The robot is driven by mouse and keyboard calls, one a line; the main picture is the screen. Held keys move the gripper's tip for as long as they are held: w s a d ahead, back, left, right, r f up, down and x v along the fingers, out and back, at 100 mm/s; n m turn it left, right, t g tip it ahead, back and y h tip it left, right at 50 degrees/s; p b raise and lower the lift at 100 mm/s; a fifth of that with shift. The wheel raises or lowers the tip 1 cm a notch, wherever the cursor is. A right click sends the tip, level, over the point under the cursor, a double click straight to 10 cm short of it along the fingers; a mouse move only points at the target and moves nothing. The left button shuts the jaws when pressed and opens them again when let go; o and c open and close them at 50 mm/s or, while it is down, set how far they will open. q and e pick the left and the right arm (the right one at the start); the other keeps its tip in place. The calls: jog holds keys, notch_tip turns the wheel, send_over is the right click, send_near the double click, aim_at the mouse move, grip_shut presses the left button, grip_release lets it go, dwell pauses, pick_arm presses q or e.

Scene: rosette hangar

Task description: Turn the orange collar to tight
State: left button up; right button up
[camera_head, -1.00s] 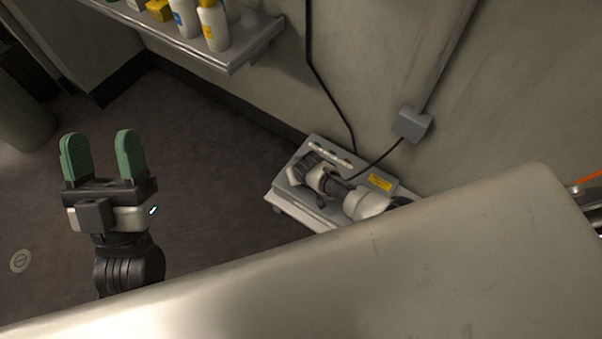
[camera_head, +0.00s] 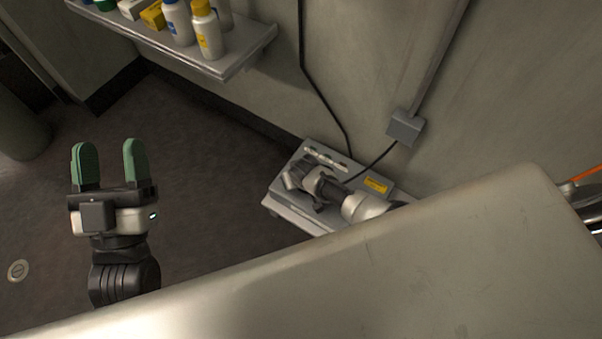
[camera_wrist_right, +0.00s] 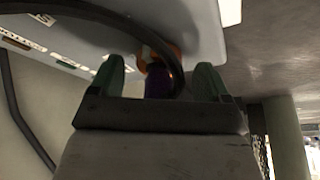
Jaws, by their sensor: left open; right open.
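The orange collar (camera_wrist_right: 149,56) shows in the right wrist view as a rounded orange ring, set against a pale panel. A purple part (camera_wrist_right: 158,83) sits below it in the picture and hides some of it. My right gripper (camera_wrist_right: 158,76) is open, with one green finger on each side of the collar and purple part. I cannot tell whether either finger touches them. A dark hose passes over the collar's right side. My left gripper (camera_head: 108,152) is open and empty above the floor in the head view. The collar cannot be made out in the head view.
A thick dark hose (camera_wrist_right: 12,92) bends through the right wrist view. In the head view, a pale unit (camera_head: 285,207) stands by the wall. A shelf (camera_head: 236,62) holds bottles and boxes. A large pale surface (camera_head: 440,260) fills the lower right. Floor is clear around the left gripper.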

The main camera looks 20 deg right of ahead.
jog(key=p+v, duration=0.1)
jog(key=v, duration=0.1)
jog(key=shift+s+r+p, duration=0.1)
jog(key=shift+r+p, duration=0.25)
jog(key=shift+p, duration=0.05)
pick_arm(q)
notch_tip(320, 180, down, 8)
jog(key=w+a+g+y+p, duration=0.1)
jog(key=g+y, duration=0.2)
jog(key=g, duration=0.5)
pick_arm(e)
jog(key=shift+v, duration=0.9)
pick_arm(q)
jog(key=s+a+f+g+y+p, duration=0.2)
jog(key=s+a+f+g+p, duration=0.1)
jog(key=s+f+g, duration=0.5)
jog(key=shift+a+f+n+g, duration=0.3)
jog(key=shift+a+n+g, duration=0.1)
jog(key=shift+a+g, duration=0.2)
pick_arm(e)
jog(key=shift+v, duration=2.6)
jog(key=shift+s, duration=0.1)
